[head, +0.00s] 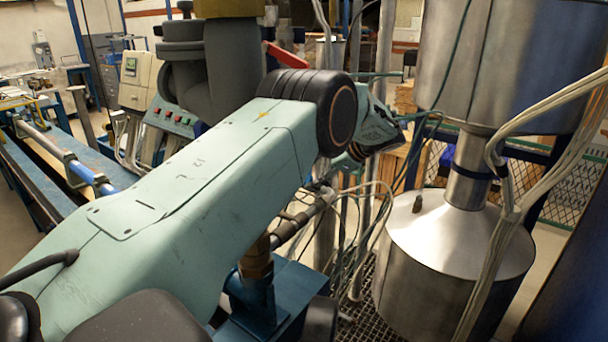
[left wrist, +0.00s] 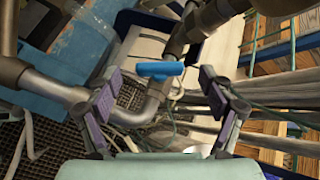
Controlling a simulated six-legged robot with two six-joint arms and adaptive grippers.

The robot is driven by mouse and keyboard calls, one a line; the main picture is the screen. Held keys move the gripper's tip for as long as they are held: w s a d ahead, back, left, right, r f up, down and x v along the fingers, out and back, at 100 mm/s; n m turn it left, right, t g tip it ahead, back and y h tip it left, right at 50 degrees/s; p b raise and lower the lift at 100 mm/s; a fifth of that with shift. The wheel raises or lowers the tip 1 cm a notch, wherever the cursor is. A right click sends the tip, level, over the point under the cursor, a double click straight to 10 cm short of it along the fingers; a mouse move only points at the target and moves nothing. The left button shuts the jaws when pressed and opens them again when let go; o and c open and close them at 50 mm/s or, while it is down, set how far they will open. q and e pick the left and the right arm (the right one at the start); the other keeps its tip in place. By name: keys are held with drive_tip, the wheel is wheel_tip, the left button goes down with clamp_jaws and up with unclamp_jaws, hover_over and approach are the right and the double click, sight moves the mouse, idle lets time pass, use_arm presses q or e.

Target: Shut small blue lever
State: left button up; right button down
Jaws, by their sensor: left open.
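The small blue lever (left wrist: 160,70) shows in the left wrist view as a short bright-blue handle lying crosswise on a pipe fitting. My left gripper (left wrist: 163,80) is open, one finger on each side of the lever, with a gap to both ends in the picture. I cannot tell the depth between fingertips and lever. In the head view my left arm reaches across the middle, and its wrist end is at the centre right; the fingers and the lever cannot be made out there. My right gripper is not in view.
A large steel tank (head: 455,260) stands right of my arm, with cables (head: 500,225) hanging beside it. Grey pipes (left wrist: 55,88) and several hoses surround the lever. A control panel with buttons (head: 172,117) and a blue bench (head: 98,165) are at the left.

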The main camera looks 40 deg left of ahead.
sight(309, 173)
use_arm(q)
drive_tip(key=x, duration=0.3)
drive_tip(key=shift+w+a+f, duration=0.1)
drive_tip(key=shift+w, duration=0.25)
drive_tip(key=shift+s+a+f, duration=0.1)
drive_tip(key=shift+a+f, duration=0.1)
drive_tip(key=shift+a, duration=0.1)
drive_tip(key=shift+s+d+r, duration=0.1)
drive_tip(key=shift+s+r, duration=0.1)
drive_tip(key=shift+s, duration=0.45)
drive_tip(key=shift+w+f, duration=0.2)
drive_tip(key=shift+w+a+f, duration=0.2)
drive_tip(key=shift+w+a, duration=0.05)
drive_tip(key=shift+a, duration=0.1)
drive_tip(key=c, duration=0.3)
drive_tip(key=shift+s+d+r, duration=0.2)
drive_tip(key=shift+s, duration=0.05)
drive_tip(key=c, duration=0.9)
drive_tip(key=shift+o, duration=0.2)
drive_tip(key=shift+m+t+p, duration=0.3)
drive_tip(key=shift+m+p, duration=0.1)
drive_tip(key=shift+p, duration=0.3)
drive_tip(key=shift+m+t+y+p, duration=0.4)
drive_tip(key=shift+m+t+y, duration=0.1)
drive_tip(key=shift+w+m+t+y, duration=0.1)
drive_tip(key=shift+m+t+y, duration=0.4)
drive_tip(key=shift+m+t, duration=0.55)
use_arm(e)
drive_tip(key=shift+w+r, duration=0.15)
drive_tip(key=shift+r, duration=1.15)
